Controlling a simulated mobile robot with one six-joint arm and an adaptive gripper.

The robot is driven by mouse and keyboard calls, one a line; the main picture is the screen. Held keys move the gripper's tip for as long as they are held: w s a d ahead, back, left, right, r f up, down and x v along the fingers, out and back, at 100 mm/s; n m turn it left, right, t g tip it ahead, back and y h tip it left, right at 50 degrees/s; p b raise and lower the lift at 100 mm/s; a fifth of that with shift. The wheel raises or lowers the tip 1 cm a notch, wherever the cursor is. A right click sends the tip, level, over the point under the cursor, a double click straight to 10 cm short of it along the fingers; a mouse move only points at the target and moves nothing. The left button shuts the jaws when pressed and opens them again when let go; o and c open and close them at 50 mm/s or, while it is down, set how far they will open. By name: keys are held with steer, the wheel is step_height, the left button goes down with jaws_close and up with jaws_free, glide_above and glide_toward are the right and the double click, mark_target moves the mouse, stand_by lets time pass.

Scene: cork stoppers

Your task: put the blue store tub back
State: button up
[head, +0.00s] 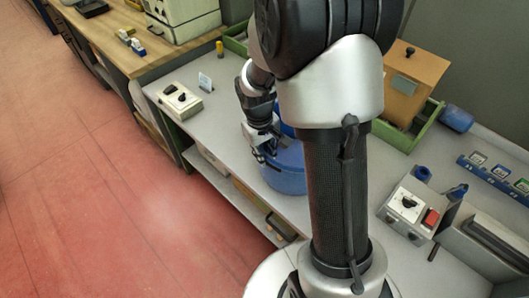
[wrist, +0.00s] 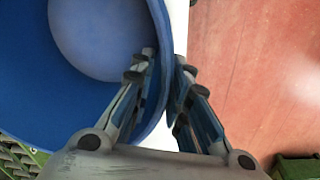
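The blue store tub (head: 284,172) is near the front edge of the grey bench, partly hidden behind my arm. In the wrist view the tub (wrist: 30,95) fills the upper left, with a paler round area inside it. My gripper (head: 264,152) is at the tub's left upper side. In the wrist view my gripper (wrist: 166,62) straddles the rim, one finger inside and one outside, closed close against the wall. Whether the tub's base touches the bench is not clear.
The grey bench (head: 225,125) is clear left of the tub. A white control box (head: 180,101) and small card stand (head: 205,82) are further left. An orange-brown box (head: 413,75) stands in a green tray right of my arm. A switch box (head: 408,208) is at front right.

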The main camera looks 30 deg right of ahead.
steer(key=shift+o, duration=0.6)
steer(key=shift+r, duration=0.1)
steer(key=shift+r+p, duration=0.3)
steer(key=shift+r, duration=0.1)
steer(key=s+a+r+t+p, duration=0.15)
steer(key=s+r, duration=0.25)
steer(key=r, duration=0.6)
steer(key=s+a+r+p, duration=0.2)
steer(key=s+a+r, duration=0.1)
steer(key=r, duration=0.7)
steer(key=s+a+r+t+y, duration=0.1)
steer(key=s+a+r+t, duration=0.2)
steer(key=s, duration=0.9)
steer(key=shift+a+r+m, duration=0.4)
steer(key=shift+a+r, duration=0.15)
